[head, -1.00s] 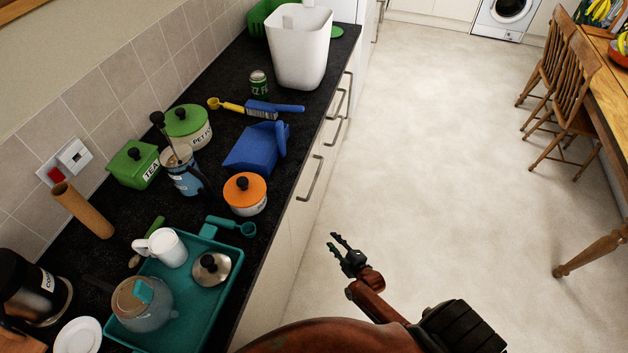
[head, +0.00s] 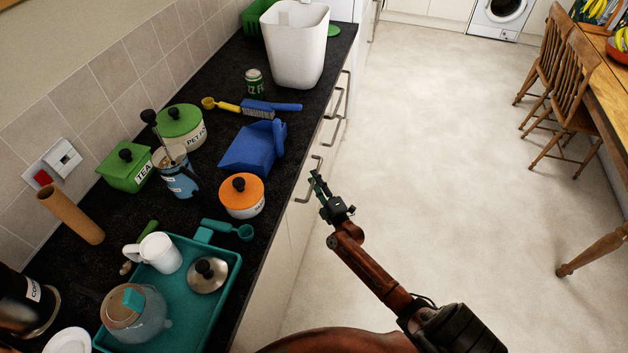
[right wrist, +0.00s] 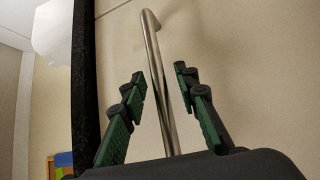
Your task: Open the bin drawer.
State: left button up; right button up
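The cupboard fronts run below the dark worktop, with metal bar handles on them. In the head view my right gripper (head: 322,190) is at the nearest handle (head: 308,182), beside the worktop edge. In the right wrist view this metal handle (right wrist: 156,75) runs between the two green-padded fingers of my right gripper (right wrist: 162,90). The fingers are spread, with gaps on both sides of the bar. The drawer front (right wrist: 245,60) behind the handle is cream and looks closed. Which front is the bin drawer is not marked. My left gripper is not in view.
The worktop (head: 205,95) holds a white bin (head: 295,45), a blue dustpan (head: 250,150), an orange-lidded pot (head: 242,196) and a teal tray (head: 215,290) near its edge. The floor (head: 440,150) to the right is clear up to the wooden chairs (head: 560,95).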

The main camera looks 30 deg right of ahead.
jog(key=shift+w, duration=0.2)
grip_shut()
dwell(0.6)
